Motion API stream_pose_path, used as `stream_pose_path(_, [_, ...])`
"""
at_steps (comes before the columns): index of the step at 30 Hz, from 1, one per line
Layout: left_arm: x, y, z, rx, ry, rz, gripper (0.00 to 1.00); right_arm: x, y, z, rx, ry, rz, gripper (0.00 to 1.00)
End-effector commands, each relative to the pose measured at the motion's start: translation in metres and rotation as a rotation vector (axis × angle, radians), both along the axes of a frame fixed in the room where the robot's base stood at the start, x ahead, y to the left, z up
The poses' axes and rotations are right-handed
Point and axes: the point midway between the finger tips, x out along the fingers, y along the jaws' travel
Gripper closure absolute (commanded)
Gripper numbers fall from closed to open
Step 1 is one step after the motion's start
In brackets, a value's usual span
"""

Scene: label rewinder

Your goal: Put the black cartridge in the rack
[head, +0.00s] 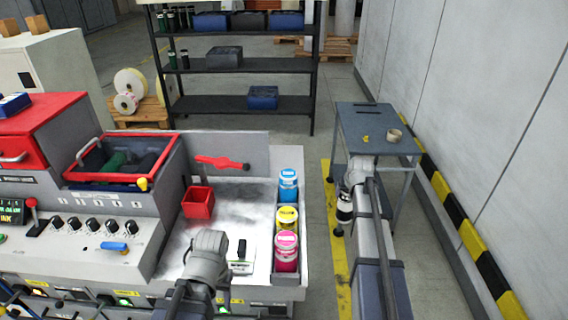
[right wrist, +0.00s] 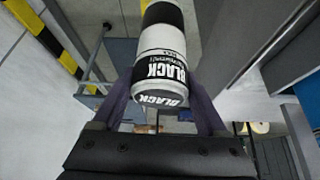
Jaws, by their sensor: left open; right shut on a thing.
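The black cartridge (head: 344,208), a white can with black bands and "BLACK" lettering, is in my right gripper (head: 352,182). In the right wrist view the cartridge (right wrist: 163,60) sits between the two fingers, which are shut on it. It is held in the air to the right of the machine, above the floor. The rack (head: 305,255) runs along the machine's right edge and holds a blue cartridge (head: 288,186), a yellow cartridge (head: 287,218) and a magenta cartridge (head: 286,252) in a row. My left gripper (head: 210,243) is open over the machine's worktop; its fingertips are hard to make out.
A red cup (head: 198,203) and a red-handled tool (head: 222,162) are on the machine. A red-rimmed bin (head: 122,182) stands to the left. A dark shelf (head: 235,107) stands behind.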

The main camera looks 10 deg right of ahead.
Motion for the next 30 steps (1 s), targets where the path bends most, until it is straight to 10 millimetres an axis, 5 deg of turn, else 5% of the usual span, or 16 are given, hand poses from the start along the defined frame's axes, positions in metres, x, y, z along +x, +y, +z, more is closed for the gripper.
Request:
stream_pose_path(9, [0.0,0.0,0.092,-0.001,0.001,0.01,0.45,-0.003,0.093,0.092,0.0,0.0,0.103,1.0])
stream_pose_path(15, [0.0,0.0,0.135,-0.001,0.002,0.015,0.45,-0.01,0.149,0.135,0.001,0.0,0.168,1.0])
stream_pose_path(24, [0.0,0.0,0.164,-0.002,0.003,0.011,0.45,-0.025,0.215,0.164,0.0,-0.001,0.248,1.0])
stream_pose_path(30, [0.0,0.0,0.166,-0.002,0.003,0.008,0.45,-0.028,0.228,0.167,0.0,-0.001,0.263,1.0])
